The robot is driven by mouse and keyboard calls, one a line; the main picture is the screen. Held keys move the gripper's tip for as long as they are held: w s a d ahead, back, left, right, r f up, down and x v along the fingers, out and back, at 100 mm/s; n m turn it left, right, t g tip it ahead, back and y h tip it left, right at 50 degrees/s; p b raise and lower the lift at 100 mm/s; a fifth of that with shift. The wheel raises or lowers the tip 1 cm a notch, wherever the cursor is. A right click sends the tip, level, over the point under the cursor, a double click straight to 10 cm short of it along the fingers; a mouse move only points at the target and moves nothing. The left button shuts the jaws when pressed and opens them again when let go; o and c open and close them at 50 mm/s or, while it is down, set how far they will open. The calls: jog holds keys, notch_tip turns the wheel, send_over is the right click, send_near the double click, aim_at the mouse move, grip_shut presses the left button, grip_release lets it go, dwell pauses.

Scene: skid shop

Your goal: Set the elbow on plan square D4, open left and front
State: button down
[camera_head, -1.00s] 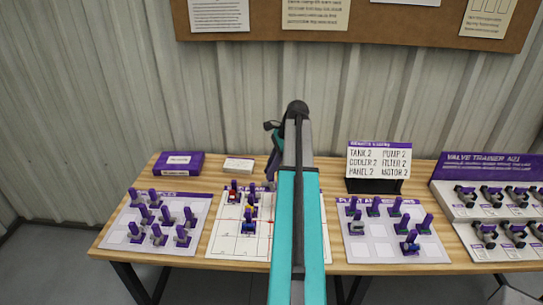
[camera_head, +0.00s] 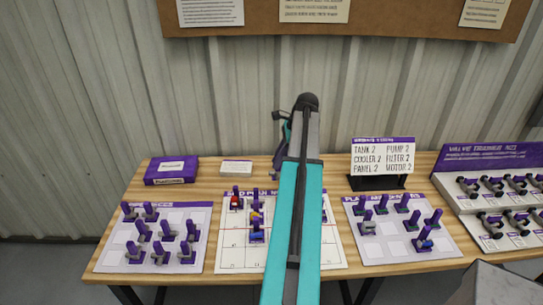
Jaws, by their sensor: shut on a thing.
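The plan sheet (camera_head: 232,262) lies mid-table, a white gridded board with a purple top strip. Several purple-handled pieces stand on its upper left part, among them a red one (camera_head: 236,201) and a blue one (camera_head: 256,235). My gripper (camera_head: 276,173) is above the back of the table, just left of my arm and mostly hidden behind it. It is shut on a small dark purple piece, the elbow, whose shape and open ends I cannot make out. My arm covers the plan's middle and right squares; square labels are too small to read.
A left board (camera_head: 115,246) holds several purple-handled grey pieces. Behind stand a purple box (camera_head: 171,171), a card (camera_head: 237,168), a lettered sign (camera_head: 382,157) and a valve rack (camera_head: 465,215) at right.

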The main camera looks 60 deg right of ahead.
jog(key=shift+w, duration=0.3)
jog(key=shift+s+f+b, duration=0.1)
jog(key=shift+f+b, duration=1.2)
jog(key=shift+f, duration=1.45)
jog(key=shift+p, duration=0.6)
jog(key=shift+f, duration=0.2)
jog(key=shift+f+b, duration=0.8)
jog(key=shift+f, duration=1.7)
jog(key=shift+f, duration=0.15)
